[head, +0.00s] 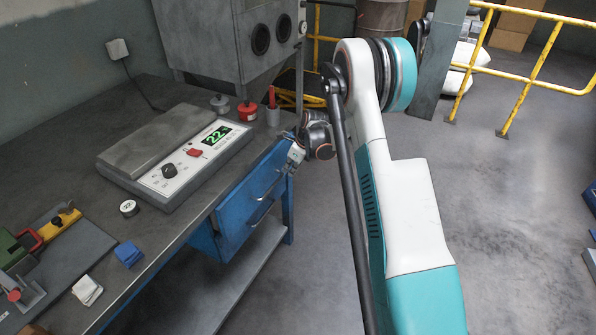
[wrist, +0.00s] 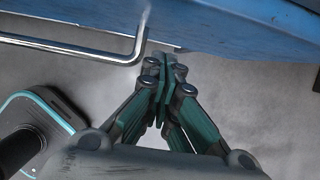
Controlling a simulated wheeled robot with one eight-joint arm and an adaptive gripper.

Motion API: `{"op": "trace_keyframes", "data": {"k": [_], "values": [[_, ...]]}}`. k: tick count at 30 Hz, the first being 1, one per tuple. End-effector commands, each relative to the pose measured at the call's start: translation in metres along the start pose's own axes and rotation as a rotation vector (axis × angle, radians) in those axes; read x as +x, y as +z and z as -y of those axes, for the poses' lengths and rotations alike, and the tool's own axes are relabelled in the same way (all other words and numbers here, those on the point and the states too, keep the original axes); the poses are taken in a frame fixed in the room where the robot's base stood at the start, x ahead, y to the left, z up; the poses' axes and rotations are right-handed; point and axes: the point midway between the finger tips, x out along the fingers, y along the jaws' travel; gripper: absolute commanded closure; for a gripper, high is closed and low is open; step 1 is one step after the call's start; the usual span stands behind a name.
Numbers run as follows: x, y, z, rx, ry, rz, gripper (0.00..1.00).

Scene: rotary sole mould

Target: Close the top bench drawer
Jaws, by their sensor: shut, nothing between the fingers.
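The blue drawer unit (head: 232,222) hangs under the right edge of the bench. Its top drawer (head: 262,180) has a bar handle; how far it stands out is hard to tell. My gripper (head: 293,158) is at the far end of the drawer front, close to it. In the wrist view the blue drawer front (wrist: 250,32) crosses the top, with a silver handle (wrist: 75,48) at left. My gripper (wrist: 170,62) is shut and empty, its tips right of the handle and near the blue front. Contact cannot be told.
The grey bench (head: 75,125) carries a scale (head: 175,155) with a lit display, a blue block (head: 129,254) and a red weight (head: 247,112). A grey lower shelf (head: 235,285) lies below. Yellow railings (head: 540,70) stand behind.

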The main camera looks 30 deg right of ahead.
Motion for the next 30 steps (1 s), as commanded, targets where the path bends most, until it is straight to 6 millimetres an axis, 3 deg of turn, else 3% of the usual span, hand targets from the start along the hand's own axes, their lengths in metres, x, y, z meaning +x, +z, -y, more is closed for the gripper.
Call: {"op": "trace_keyframes", "data": {"k": [6, 17, 24, 30], "values": [[0.005, 0.012, 0.0, 0.001, 0.0, 0.0, 1.0], [0.005, 0.014, 0.0, 0.001, 0.0, 0.0, 1.0], [0.015, 0.038, 0.0, 0.0, 0.001, 0.0, 1.0], [0.014, 0.038, 0.0, 0.001, 0.0, 0.0, 1.0]]}}
